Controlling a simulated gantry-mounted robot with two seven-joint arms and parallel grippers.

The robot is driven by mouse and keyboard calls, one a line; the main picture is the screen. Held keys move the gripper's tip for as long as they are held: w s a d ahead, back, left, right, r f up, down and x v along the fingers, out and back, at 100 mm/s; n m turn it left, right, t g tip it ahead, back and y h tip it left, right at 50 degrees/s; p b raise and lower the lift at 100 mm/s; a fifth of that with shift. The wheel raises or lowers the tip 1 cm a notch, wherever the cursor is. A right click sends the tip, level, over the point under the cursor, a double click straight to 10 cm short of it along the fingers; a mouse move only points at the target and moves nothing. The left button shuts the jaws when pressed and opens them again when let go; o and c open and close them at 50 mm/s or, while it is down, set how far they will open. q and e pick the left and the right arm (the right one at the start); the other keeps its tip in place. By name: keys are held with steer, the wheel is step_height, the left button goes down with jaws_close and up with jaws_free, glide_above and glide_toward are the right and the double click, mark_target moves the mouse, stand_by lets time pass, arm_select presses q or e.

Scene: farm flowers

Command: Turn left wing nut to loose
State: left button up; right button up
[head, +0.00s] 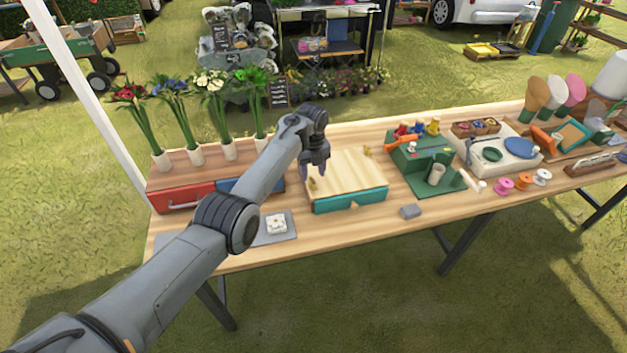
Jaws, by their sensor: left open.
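A flower press with a light wooden top (345,172) and teal sides sits mid-table. Its left wing nut (312,184) is a small brass-coloured piece near the top's left edge. A second wing nut (367,151) is at the top's far right. My left gripper (313,176) points down over the left wing nut, with its fingers apart around or just above it; I cannot tell whether they touch it. The nut is partly hidden by the fingers, and its turn angle is too small to tell. My right gripper is not in view.
Left of the press are red and blue drawers (184,197) with flowers in white vases behind. A grey mat (286,236) holds a white flower tile.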

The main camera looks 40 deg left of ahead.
mark_target(313, 181)
arm_select(q)
steer(key=shift+f+b, duration=0.4)
steer(key=shift+f, duration=1.3)
jaws_close()
